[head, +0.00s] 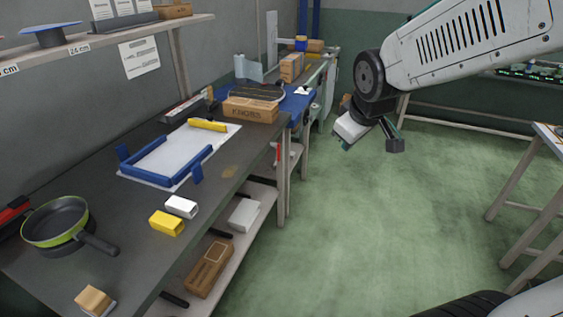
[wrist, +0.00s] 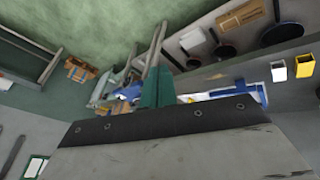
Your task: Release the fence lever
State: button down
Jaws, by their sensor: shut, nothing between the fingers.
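A blue fence (head: 158,158) frames a white sheet on the dark workbench, with a yellow bar (head: 207,125) at its far end. Blue upright tabs stand at its left corner (head: 122,152) and its near right end (head: 197,173); I cannot tell which part is the lever. The fence shows partly in the wrist view (wrist: 240,87), behind my gripper's housing. My gripper (head: 346,140) hangs over the open floor, right of the bench and well apart from the fence. Its green fingers (wrist: 157,87) are shut and empty.
On the bench are a green-rimmed pan (head: 57,222), a yellow block (head: 166,223), a white block (head: 181,206) and a cardboard box (head: 251,109). A shelf (head: 110,38) overhangs the back.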

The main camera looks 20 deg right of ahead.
jog(key=w+f+n+t+y, duration=0.1)
jog(key=w+f+n+t, duration=0.15)
jog(key=w+f, duration=0.4)
jog(key=w+f+n+t, duration=0.2)
jog(key=w+f+n, duration=0.1)
jog(key=w, duration=0.6)
jog(key=w+f+n+t+y, duration=0.1)
jog(key=w+f+n+t, duration=0.2)
jog(key=w, duration=0.5)
jog(key=w+a+f+n+t+y, duration=0.1)
jog(key=f+n, duration=0.3)
jog(key=f, duration=0.5)
jog(key=w+a+f+n+t+y, duration=0.2)
jog(key=f+n+t+y, duration=0.1)
jog(key=f, duration=0.7)
jog(key=shift+f+n+y, duration=0.3)
jog(key=shift+n+y, duration=0.3)
jog(key=shift+n, duration=0.05)
jog(key=w+d+x, duration=0.1)
jog(key=d+x, duration=0.1)
jog(key=x, duration=1)
jog(key=shift+w, duration=0.3)
